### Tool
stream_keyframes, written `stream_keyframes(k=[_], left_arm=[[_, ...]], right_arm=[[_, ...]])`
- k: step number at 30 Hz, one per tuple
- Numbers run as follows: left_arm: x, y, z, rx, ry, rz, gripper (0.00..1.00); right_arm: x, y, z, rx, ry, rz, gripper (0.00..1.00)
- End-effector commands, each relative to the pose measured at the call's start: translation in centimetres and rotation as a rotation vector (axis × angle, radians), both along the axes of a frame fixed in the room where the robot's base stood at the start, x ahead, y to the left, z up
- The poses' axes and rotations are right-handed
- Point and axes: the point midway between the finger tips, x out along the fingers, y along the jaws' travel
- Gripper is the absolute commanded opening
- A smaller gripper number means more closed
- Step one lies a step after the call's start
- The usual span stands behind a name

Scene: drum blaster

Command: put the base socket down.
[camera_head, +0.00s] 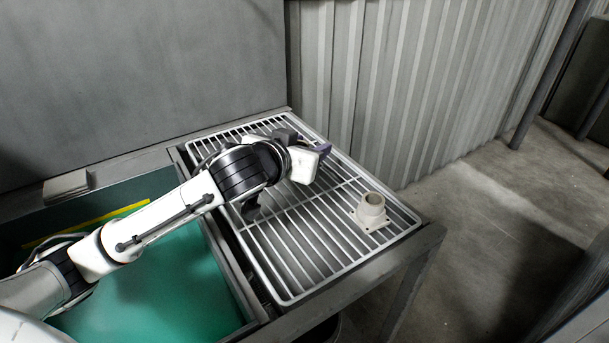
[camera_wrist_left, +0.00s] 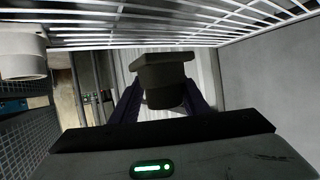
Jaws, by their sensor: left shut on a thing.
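My left gripper (camera_head: 322,150) is over the far part of the wire rack (camera_head: 300,262), with its arm reaching in from the left. In the left wrist view its dark fingers (camera_wrist_left: 163,98) are shut on a grey base socket (camera_wrist_left: 163,72), with a square flange and a round body. The held socket is mostly hidden behind the gripper in the head view. I cannot tell whether it touches the rack. A second, pale socket (camera_head: 371,208) stands upright on the rack at the near right; a pale round part (camera_wrist_left: 22,56) shows at the left wrist view's left edge. My right gripper is out of view.
A green-floored bin (camera_head: 150,275) with a yellow strip (camera_head: 95,222) lies left of the rack. A grey panel (camera_head: 140,75) and a corrugated wall (camera_head: 410,90) stand behind. The rack's middle and near bars are clear around the pale socket.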

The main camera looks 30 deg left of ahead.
Motion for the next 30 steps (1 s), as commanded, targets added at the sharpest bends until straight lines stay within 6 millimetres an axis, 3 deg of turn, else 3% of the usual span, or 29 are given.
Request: stream_keyframes(k=[12, 25, 26, 29, 30], left_arm=[[0.0, 0.1, -5.1, 0.002, -0.005, 0.0, 0.01], [0.0, 0.0, -5.7, 0.0, -0.007, 0.0, 0.01], [0.0, 0.0, -6.0, 0.001, -0.001, 0.0, 0.43], [0.0, 0.0, -6.0, 0.001, -0.001, 0.0, 0.6], [0.0, 0.0, -6.0, 0.001, -0.001, 0.0, 0.6]], right_arm=[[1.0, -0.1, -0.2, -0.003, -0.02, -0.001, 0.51], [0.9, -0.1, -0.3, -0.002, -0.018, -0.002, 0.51], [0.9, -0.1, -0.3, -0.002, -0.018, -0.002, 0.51], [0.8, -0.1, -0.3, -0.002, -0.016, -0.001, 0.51], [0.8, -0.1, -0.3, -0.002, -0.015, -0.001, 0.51]])
